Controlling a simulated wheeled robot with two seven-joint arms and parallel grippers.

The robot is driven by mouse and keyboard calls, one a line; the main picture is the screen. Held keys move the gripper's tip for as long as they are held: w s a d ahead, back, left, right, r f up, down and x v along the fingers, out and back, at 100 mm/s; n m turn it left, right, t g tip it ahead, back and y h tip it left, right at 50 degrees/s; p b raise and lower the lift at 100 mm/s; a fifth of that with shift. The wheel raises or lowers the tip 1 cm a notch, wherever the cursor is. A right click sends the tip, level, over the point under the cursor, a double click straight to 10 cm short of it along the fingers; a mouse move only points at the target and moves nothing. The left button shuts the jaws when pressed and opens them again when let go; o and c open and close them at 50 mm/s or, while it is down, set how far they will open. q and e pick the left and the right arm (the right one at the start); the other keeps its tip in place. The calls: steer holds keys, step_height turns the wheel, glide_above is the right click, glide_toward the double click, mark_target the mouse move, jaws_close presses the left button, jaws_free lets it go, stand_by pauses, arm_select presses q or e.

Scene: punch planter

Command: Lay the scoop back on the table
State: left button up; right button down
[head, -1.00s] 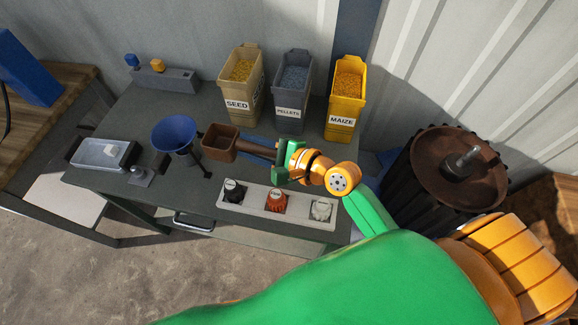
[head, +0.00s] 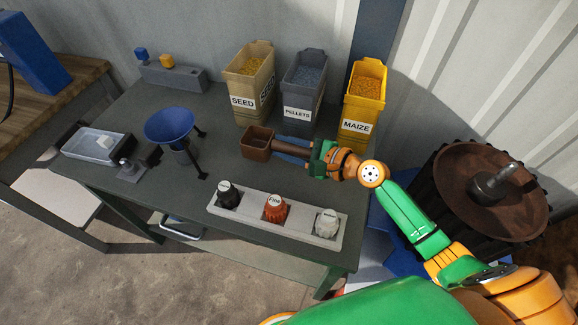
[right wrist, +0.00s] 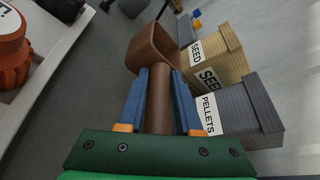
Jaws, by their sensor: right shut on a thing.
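The brown scoop (head: 257,145) is in the middle of the head view, its square bowl pointing left and its handle running right into my right gripper (head: 296,151). In the right wrist view the scoop's handle (right wrist: 160,98) lies between the two blue fingers, with the bowl (right wrist: 152,46) beyond the fingertips. My right gripper is shut on the handle. The scoop is low over the dark table (head: 215,178), in front of the bins; I cannot tell whether it touches the surface. The bowl looks empty in the head view. My left gripper is not in view.
Behind the scoop stand the SEED bin (head: 249,85), PELLETS bin (head: 303,92) and MAIZE bin (head: 362,105). A pale rack (head: 256,226) with several knobs lies in front. A blue funnel (head: 170,124) and a tray (head: 88,146) are at left.

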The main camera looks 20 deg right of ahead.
steer(key=shift+w+d+f, duration=0.2)
steer(key=shift+d+f, duration=0.2)
steer(key=shift+f, duration=0.35)
steer(key=f+b, duration=0.2)
steer(key=shift+w+d+f, duration=0.1)
steer(key=shift+d+f, duration=0.25)
steer(key=shift+d, duration=0.05)
steer(key=shift+f, duration=0.25)
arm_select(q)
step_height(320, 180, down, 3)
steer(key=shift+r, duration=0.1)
arm_select(e)
steer(key=shift+r, duration=0.1)
steer(key=c, duration=0.6)
jaws_free()
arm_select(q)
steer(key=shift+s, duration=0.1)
